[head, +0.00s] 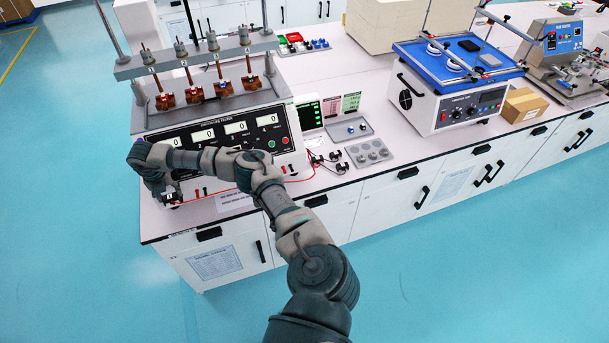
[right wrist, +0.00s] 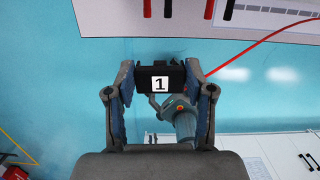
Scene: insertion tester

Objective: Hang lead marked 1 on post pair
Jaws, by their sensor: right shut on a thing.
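My right gripper (head: 168,192) is at the front left of the insertion tester (head: 215,131), near the bench's front edge. In the right wrist view its fingers (right wrist: 160,92) are shut on the black block of the lead marked 1 (right wrist: 160,84), with the white label facing the camera. A red cable (right wrist: 245,57) runs from near the block toward the upper right. Black posts (right wrist: 147,8) and red posts (right wrist: 228,9) stand at the top of that view, apart from the block. My left gripper is out of view.
A blue-topped shaker (head: 455,90) stands farther right. My right forearm crosses in front of the tester. Floor lies below the bench edge.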

